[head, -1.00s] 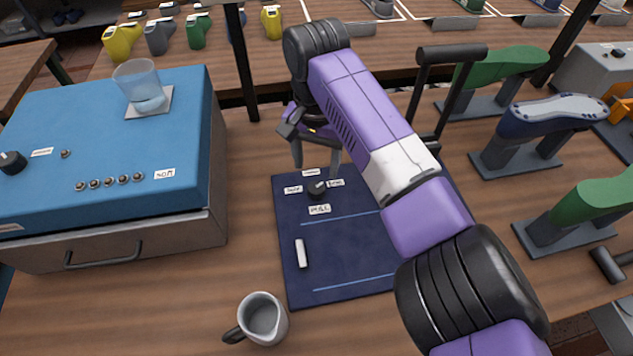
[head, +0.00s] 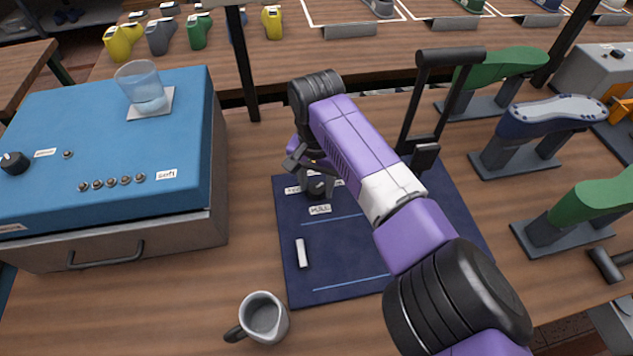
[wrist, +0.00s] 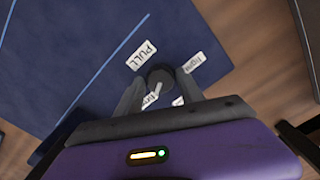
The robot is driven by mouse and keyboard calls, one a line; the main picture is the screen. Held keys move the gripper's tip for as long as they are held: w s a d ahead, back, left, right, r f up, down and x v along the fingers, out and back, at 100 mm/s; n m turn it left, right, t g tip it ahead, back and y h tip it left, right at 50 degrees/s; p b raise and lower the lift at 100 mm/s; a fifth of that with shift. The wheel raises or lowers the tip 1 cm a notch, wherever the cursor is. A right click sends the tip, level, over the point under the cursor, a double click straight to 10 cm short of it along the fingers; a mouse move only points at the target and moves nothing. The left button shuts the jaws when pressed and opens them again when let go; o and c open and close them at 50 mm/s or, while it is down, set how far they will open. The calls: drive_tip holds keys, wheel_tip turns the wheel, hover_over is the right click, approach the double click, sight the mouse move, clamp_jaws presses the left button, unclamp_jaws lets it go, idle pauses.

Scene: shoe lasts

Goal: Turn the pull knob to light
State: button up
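The dark round pull knob (head: 317,187) stands on the dark blue panel (head: 350,252), with small white labels around it. In the wrist view the knob (wrist: 160,77) lies between my two fingers, near their tips. The label "PULL" (wrist: 141,55) is at its upper left and one that seems to read "light" (wrist: 194,62) is at its right. Two more labels are partly hidden by the fingers. My gripper (wrist: 158,84) is open, with a finger on either side of the knob and a gap showing. In the head view my gripper (head: 317,182) is low over the knob.
A white stick-like piece (head: 302,253) lies on the panel. A grey mug (head: 263,317) stands in front. A blue-topped box (head: 110,150) with a glass (head: 142,85) is at left. A black upright handle (head: 432,110) rises behind the panel. Shoe lasts on stands (head: 545,130) line the right.

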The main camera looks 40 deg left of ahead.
clamp_jaws()
drive_tip(key=shift+n, duration=0.4)
drive_tip(key=n, duration=0.4)
drive_tip(key=shift+n, duration=0.3)
drive_tip(key=n, duration=0.5)
drive_tip(key=shift+n, duration=0.3)
drive_tip(key=n, duration=0.6)
drive_tip(key=shift+a+r, duration=0.1)
drive_tip(key=n+b, duration=0.1)
drive_tip(key=n, duration=0.5)
drive_tip(key=shift+n, duration=0.7)
